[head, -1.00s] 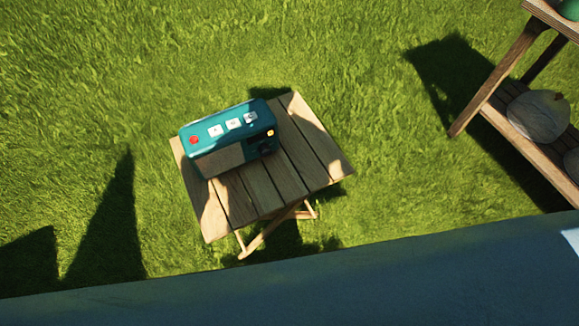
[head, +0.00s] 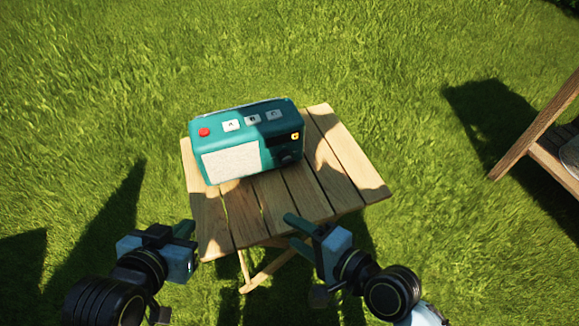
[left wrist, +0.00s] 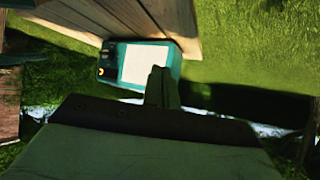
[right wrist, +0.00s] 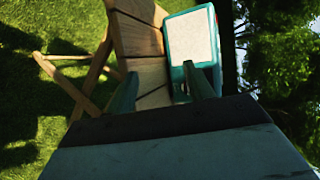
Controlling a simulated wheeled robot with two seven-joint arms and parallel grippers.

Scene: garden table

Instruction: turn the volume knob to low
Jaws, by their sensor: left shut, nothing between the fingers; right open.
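A teal radio (head: 247,141) stands on the slatted wooden table (head: 340,160). Its top has a red button (head: 204,132) and several pale buttons; its front has a white speaker panel (head: 231,162). A dark knob (head: 287,158) sits low on the front at the right, in shadow; its setting cannot be read. My left gripper (head: 184,229) is shut and empty, left of the table's near edge. My right gripper (head: 305,232) is open and empty at the near edge, apart from the radio. The radio also shows in the left wrist view (left wrist: 165,58) and the right wrist view (right wrist: 178,78).
A wooden shelf or stand (head: 540,125) is at the far right. Grass surrounds the table, with free room on its left and right. The tabletop right of the radio is bare.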

